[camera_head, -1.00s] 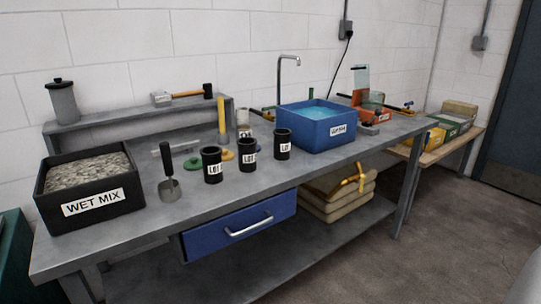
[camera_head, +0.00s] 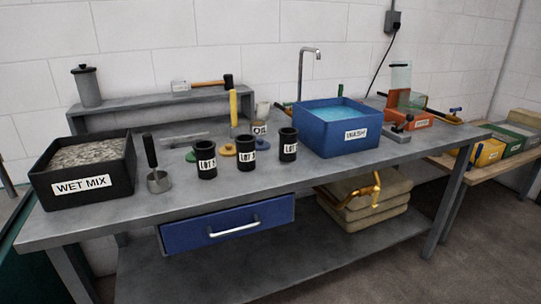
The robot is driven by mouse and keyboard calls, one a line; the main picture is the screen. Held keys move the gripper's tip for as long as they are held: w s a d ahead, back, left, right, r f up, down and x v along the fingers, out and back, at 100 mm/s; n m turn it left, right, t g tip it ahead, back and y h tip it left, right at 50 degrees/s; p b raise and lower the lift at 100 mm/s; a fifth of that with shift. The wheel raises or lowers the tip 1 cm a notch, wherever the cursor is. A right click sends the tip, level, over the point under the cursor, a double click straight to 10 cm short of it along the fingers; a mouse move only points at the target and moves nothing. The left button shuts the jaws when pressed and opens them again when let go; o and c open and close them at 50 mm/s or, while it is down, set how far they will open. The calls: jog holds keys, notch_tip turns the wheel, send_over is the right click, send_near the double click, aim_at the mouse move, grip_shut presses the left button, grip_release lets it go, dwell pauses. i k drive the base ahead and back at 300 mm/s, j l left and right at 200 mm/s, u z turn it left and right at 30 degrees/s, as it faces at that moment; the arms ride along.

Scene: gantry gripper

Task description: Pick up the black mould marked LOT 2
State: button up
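Three black cylindrical moulds stand upright in a row on the grey workbench (camera_head: 300,180), each with a white LOT label. The left mould (camera_head: 207,172), the middle mould (camera_head: 246,164) and the right mould (camera_head: 288,155) stand apart from each other. The numbers on the labels are too small to read surely, so I cannot tell which one is LOT 2. My gripper is not in view.
A black WET MIX tub (camera_head: 125,190) and a scoop (camera_head: 158,181) stand left of the moulds. A blue WASH tub (camera_head: 320,140) stands right, coloured discs and a jar (camera_head: 262,113) behind. The bench front before the moulds is clear, above a blue drawer (camera_head: 190,237).

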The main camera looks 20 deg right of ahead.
aim_at(287, 135)
jog(key=l, duration=0.65)
jog(key=k+l, duration=0.15)
jog(key=l, duration=0.5)
